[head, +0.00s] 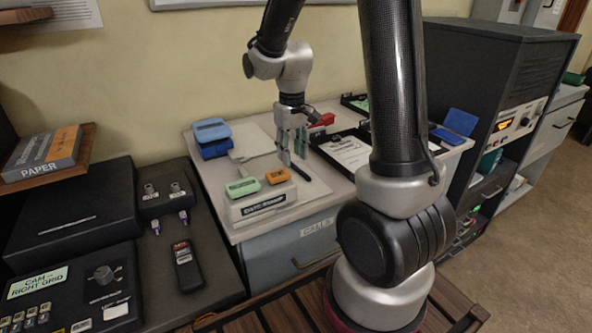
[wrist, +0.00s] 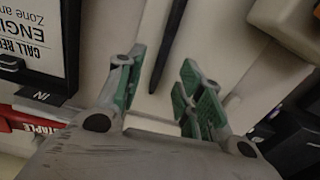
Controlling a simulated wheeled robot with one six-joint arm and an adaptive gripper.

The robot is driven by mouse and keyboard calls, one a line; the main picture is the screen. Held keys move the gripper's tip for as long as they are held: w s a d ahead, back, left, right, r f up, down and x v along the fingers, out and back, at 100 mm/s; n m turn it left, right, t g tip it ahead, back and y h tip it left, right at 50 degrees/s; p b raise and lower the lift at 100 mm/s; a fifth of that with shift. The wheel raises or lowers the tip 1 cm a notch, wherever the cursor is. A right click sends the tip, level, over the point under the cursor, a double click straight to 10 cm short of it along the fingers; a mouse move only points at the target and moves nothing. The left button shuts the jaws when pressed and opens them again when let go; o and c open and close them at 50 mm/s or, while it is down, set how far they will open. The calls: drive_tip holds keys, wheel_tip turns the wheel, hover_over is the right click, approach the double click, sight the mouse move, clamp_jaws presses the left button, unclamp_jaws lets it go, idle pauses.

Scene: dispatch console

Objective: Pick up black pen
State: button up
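The black pen (head: 301,173) lies on the pale desk top, just below and beside my gripper's fingers. In the wrist view the pen (wrist: 171,40) is a dark, narrow stick running up out of the frame, its pointed end between the two green-padded fingers. My gripper (head: 292,153) points down, open and empty, above the desk. It also shows in the wrist view (wrist: 160,78), with its fingers apart on either side of the pen's tip. I cannot tell the exact height left between fingertips and pen.
A red stapler (head: 322,120) is beside my gripper. A black tray with a printed sheet (head: 346,151) is to the right. Green (head: 242,187) and orange (head: 278,176) blocks sit on a pale holder (head: 262,204) in front. Blue boxes (head: 211,130) stand at left.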

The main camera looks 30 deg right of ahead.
wheel_tip(320, 180, down, 2)
drive_tip(key=shift+f, duration=0.2)
clamp_jaws()
